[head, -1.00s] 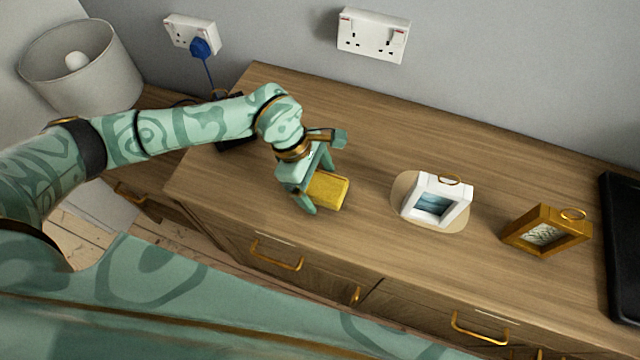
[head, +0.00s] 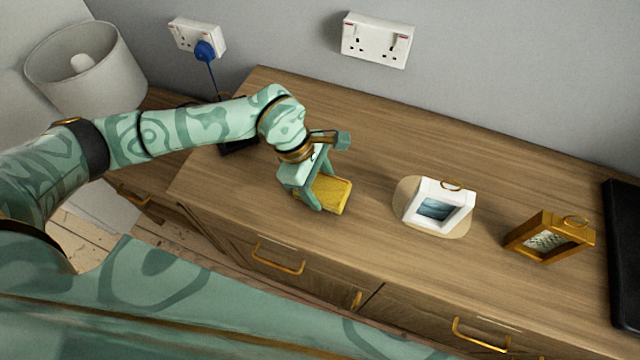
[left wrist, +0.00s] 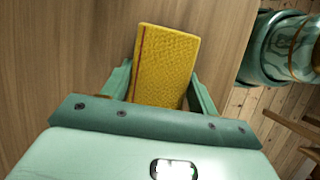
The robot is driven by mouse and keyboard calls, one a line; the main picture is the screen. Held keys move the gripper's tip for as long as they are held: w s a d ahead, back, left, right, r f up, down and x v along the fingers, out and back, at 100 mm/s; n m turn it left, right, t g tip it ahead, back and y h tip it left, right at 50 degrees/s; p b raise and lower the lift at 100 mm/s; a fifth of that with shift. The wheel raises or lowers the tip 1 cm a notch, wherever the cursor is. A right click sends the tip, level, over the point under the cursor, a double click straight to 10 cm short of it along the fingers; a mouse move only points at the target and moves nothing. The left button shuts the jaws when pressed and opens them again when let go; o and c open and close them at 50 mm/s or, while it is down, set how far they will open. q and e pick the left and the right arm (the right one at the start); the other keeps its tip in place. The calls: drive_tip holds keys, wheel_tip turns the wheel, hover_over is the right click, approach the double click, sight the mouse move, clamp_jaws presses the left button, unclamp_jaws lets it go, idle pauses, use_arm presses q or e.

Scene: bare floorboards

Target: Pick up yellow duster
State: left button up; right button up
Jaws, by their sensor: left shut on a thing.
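The yellow duster (head: 331,194) is a small block at the left part of the wooden dresser top. It also shows in the left wrist view (left wrist: 164,68), with a thin red line along one side. My left gripper (head: 318,183) is shut on it, with one finger on each side. In the left wrist view the fingers (left wrist: 161,82) press against its two long sides. I cannot tell whether the duster touches the wood or is slightly above it. My right gripper is not in view.
On the dresser (head: 380,140) a white picture frame (head: 440,206) stands on a pale round mat (head: 404,190), with a gold frame (head: 549,236) and a black flat object (head: 622,250) farther right. A lamp (head: 85,68) stands at far left. Sockets (head: 377,41) are on the wall.

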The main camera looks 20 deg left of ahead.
sight(327, 188)
use_arm(q)
wheel_tip(327, 188, up, 4)
drive_tip(key=shift+s+f+p, duration=0.1)
drive_tip(key=shift+p, duration=0.5)
drive_tip(key=s+d+r+p, duration=0.3)
drive_tip(key=s+r, duration=0.6)
drive_tip(key=s, duration=0.4)
drive_tip(key=shift+d, duration=0.5)
drive_tip(key=shift+o, duration=0.4)
drive_tip(key=shift+s, duration=0.1)
